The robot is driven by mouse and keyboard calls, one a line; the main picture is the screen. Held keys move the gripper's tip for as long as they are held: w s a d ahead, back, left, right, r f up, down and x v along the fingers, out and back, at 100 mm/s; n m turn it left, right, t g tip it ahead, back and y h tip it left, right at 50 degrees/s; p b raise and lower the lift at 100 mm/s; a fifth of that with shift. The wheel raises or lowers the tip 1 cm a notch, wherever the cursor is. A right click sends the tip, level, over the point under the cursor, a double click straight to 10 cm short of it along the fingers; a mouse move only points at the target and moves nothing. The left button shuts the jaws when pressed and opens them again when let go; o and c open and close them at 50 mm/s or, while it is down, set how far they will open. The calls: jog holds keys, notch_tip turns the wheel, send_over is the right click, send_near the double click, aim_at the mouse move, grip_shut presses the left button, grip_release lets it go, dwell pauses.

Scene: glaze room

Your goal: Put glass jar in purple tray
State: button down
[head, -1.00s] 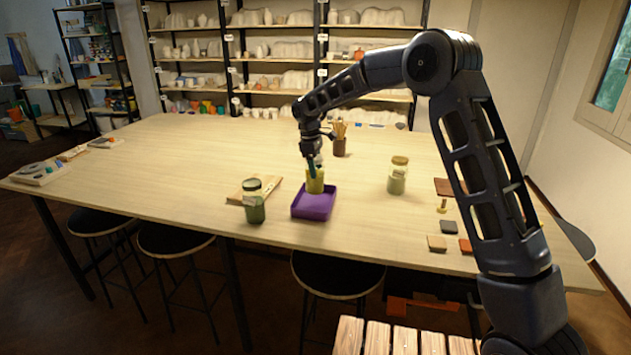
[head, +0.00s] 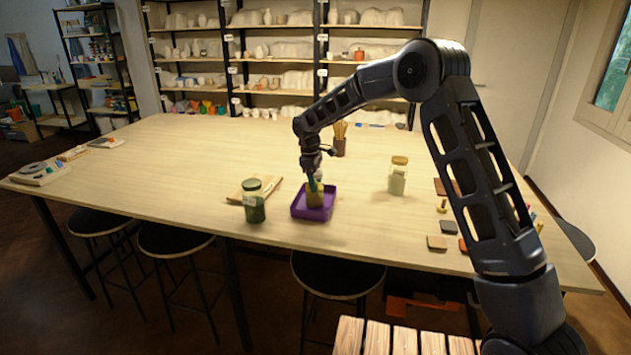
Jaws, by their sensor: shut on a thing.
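The purple tray (head: 300,211) lies on the wooden table near its front edge. My gripper (head: 315,185) points down over the tray and is shut on a glass jar (head: 315,199) with yellow-green contents. The jar is upright, with its lower part inside the tray's walls. The tray's front wall hides the jar's base, so I cannot tell if it touches the tray floor. The fingers cover part of the jar's top.
A dark green jar (head: 254,208) stands left of the tray by a wooden board (head: 268,184). A cork-topped jar (head: 397,177) stands to the right. A brush pot (head: 339,146) is behind. Sample tiles (head: 437,242) lie at the front right.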

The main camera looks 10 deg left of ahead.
jog(key=shift+c, duration=1.8)
grip_release()
jog(key=r, duration=0.4)
jog(key=a+r, duration=0.1)
jog(key=r, duration=0.7)
jog(key=shift+a, duration=0.4)
